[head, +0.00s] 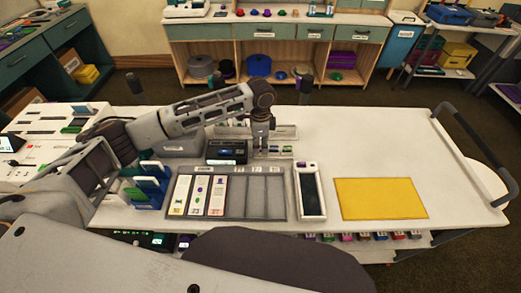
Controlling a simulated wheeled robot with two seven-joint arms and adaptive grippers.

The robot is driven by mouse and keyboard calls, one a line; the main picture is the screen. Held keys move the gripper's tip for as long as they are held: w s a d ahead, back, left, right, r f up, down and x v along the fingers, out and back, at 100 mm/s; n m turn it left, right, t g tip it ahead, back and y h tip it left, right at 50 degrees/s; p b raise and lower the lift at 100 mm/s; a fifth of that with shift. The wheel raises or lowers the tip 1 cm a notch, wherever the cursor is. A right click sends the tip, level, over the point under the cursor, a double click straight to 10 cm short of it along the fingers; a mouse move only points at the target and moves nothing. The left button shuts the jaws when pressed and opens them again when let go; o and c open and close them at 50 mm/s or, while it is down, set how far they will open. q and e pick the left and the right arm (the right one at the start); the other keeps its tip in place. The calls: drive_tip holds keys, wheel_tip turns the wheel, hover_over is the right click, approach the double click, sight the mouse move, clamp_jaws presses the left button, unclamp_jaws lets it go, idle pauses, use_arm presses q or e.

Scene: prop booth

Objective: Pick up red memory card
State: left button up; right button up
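My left gripper (261,151) points straight down behind the grey sectioned tray (244,207), over a low holder (285,149) with small green and blue pieces. Its fingers look close together, but they are too small to tell whether they are shut or hold anything. I cannot make out a red memory card; it may be hidden by the gripper or too small to see. My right gripper is not in view.
A black box-shaped device (226,152) stands left of the gripper. Upright blue and green cases (147,190) stand left of the tray. A white device with a dark screen (311,192) and a yellow mat (380,199) lie to the right. The table's right rear is clear.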

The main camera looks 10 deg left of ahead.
sight(260, 146)
use_arm(q)
drive_tip(key=shift+c, duration=0.2)
clamp_jaws()
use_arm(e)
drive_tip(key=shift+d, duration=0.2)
use_arm(q)
drive_tip(key=shift+r, duration=0.1)
wheel_tip(260, 146, up, 10)
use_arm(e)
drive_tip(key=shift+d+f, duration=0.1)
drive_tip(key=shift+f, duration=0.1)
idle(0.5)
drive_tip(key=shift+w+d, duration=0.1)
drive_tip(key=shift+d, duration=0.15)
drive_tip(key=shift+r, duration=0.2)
